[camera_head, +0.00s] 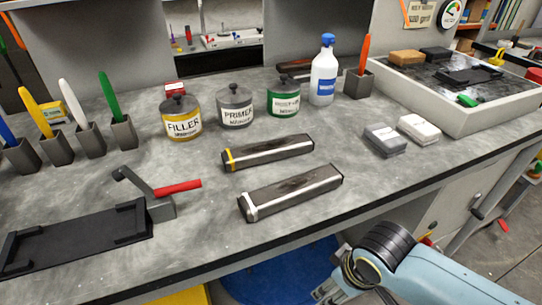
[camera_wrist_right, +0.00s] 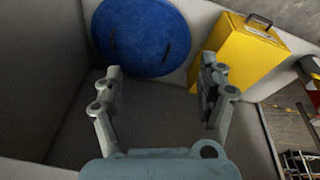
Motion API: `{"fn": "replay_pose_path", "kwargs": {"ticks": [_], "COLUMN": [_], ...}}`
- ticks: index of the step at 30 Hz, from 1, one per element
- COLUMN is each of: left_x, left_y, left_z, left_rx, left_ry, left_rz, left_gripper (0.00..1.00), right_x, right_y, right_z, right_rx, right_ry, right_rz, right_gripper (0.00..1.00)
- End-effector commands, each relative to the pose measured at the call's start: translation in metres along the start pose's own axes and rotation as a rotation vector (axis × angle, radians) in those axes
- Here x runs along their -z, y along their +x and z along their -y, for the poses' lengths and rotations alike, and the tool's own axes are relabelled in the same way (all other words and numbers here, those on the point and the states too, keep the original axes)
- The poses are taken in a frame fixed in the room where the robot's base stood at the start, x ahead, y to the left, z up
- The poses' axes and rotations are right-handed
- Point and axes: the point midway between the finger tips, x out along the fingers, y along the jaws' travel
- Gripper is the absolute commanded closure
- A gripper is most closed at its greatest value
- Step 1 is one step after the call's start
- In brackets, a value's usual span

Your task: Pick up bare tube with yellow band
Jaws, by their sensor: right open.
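The bare tube with the yellow band (camera_head: 268,152) lies on the grey bench in the head view. It is a dark, square-sided metal tube with a yellow band at its left end. A second, similar tube with a pale band (camera_head: 291,192) lies in front of it, apart from it. My right gripper (camera_wrist_right: 160,82) shows in the right wrist view with its fingers spread and nothing between them. It points at the area under the bench, away from the tubes. My left gripper is not in view.
A black fixture with a red-handled clamp (camera_head: 177,187) sits front left of the tubes. Filler (camera_head: 181,120), primer (camera_head: 235,107) and green (camera_head: 284,98) cans stand behind. Grey (camera_head: 385,140) and white (camera_head: 419,130) blocks lie right. A blue disc (camera_wrist_right: 140,38) and yellow case (camera_wrist_right: 237,55) are below.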

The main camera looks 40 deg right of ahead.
Motion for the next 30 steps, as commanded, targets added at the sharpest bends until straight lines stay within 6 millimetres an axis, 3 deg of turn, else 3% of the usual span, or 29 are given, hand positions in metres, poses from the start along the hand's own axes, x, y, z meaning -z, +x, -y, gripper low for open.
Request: {"fn": "replay_pose_path", "kwargs": {"ticks": [1, 3, 11, 15, 23, 30], "left_x": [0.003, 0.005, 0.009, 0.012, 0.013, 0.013], "left_y": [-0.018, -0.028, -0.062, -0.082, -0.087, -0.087], "left_z": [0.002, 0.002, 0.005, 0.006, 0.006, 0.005], "left_rx": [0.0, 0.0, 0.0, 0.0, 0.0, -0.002], "left_ry": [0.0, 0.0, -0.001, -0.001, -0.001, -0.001], "left_rz": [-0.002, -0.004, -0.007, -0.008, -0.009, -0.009], "left_gripper": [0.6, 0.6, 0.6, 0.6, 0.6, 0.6], "right_x": [0.014, 0.027, 0.064, 0.093, 0.146, 0.217], "right_y": [-0.037, -0.07, -0.177, -0.225, -0.22, -0.207], "right_z": [-0.002, -0.003, -0.007, -0.01, -0.018, -0.038], "right_rx": [0.0, -0.001, 0.005, 0.021, 0.073, 0.156], "right_ry": [-0.003, -0.007, -0.058, -0.176, -0.477, -0.798], "right_rz": [-0.014, -0.026, -0.052, -0.051, -0.002, 0.033], "right_gripper": [0.25, 0.25, 0.25, 0.25, 0.25, 0.25]}}
